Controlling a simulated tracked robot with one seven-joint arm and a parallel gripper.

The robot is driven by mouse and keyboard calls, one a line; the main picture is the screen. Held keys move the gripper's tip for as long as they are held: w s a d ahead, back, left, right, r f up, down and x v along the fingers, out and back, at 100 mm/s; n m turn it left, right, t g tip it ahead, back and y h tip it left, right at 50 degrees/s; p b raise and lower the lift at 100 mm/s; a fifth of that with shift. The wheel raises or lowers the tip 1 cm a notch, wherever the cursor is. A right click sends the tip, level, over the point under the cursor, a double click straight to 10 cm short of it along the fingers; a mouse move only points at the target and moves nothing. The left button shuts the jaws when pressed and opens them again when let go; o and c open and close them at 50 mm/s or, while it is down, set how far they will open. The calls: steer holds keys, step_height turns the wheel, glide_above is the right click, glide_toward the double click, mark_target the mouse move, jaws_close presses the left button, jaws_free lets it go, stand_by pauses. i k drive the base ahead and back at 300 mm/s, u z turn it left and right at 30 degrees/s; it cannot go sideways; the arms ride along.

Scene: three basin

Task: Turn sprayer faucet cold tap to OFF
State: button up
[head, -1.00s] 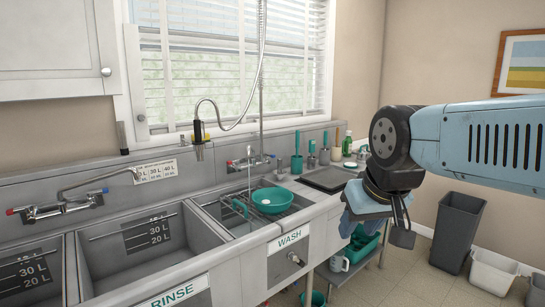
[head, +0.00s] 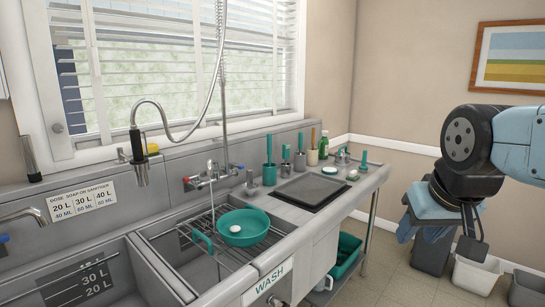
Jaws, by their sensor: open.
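The sprayer faucet (head: 212,178) is mounted on the back wall above the wash basin, with a tall hose rising from it. Its red-marked tap (head: 188,182) is on the left and its blue-marked cold tap (head: 238,168) on the right. A thin pale stream, seemingly water, falls below the faucet into the basin. The cold tap's exact angle is too small to tell. My gripper (head: 436,240) is open and empty, pointing down at the right, over the floor beyond the counter and well apart from the tap.
A green pan (head: 243,222) with a small white item in it sits on the wire rack (head: 180,238) in the wash basin. A dark tray (head: 311,190), brushes and bottles (head: 324,148) stand on the right counter. Bins (head: 484,272) stand on the floor at right.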

mark_target(233, 165)
steer(key=u, duration=0.1)
steer(key=i, duration=1.3)
steer(key=u, duration=0.8)
steer(key=k, duration=0.8)
steer(key=u, duration=0.15)
steer(key=i, duration=0.8)
steer(key=z, duration=0.15)
